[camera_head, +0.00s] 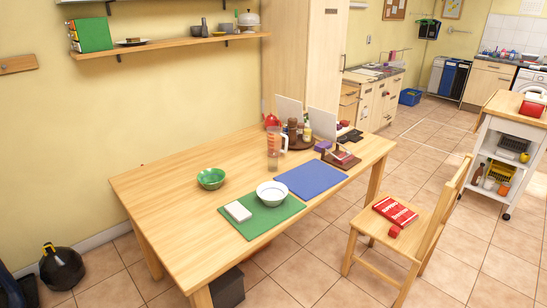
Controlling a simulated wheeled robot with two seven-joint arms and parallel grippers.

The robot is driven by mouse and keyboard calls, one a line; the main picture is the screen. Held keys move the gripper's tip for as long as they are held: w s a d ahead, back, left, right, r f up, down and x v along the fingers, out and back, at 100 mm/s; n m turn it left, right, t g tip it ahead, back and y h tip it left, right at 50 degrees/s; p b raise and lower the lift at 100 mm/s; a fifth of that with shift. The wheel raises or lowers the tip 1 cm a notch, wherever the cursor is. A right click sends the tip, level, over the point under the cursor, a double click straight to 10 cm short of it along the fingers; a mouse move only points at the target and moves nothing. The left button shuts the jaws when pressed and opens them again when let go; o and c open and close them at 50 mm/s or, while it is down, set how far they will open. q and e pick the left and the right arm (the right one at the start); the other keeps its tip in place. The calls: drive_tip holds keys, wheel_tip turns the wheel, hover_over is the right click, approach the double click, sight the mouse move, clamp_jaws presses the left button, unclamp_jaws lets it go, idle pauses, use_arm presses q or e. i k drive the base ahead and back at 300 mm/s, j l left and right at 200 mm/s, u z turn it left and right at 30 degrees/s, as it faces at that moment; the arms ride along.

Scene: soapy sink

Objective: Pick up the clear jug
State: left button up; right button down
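A clear jug (274,149) stands upright on the wooden table (160,200), towards its back right part. Its handle is on its right side. The wood shows through its wall with an orange tint. Neither of my grippers is in view.
Near the jug are a green bowl (211,178), a white bowl (272,192) on a green mat (262,224), and a blue mat (311,180). Bottles on a round tray (299,144) stand behind it. A wooden chair (420,238) holding a red book (395,211) stands at the table's right.

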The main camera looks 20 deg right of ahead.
sight(275, 134)
drive_tip(key=z, duration=0.3)
drive_tip(key=i+j+z, duration=0.15)
drive_tip(key=j+z, duration=0.25)
drive_tip(key=i+j+z, duration=0.15)
drive_tip(key=j+z, duration=0.2)
drive_tip(key=j, duration=0.15)
drive_tip(key=j+z, duration=0.55)
drive_tip(key=j, duration=1.3)
drive_tip(key=j+z, duration=0.1)
drive_tip(key=j, duration=1.35)
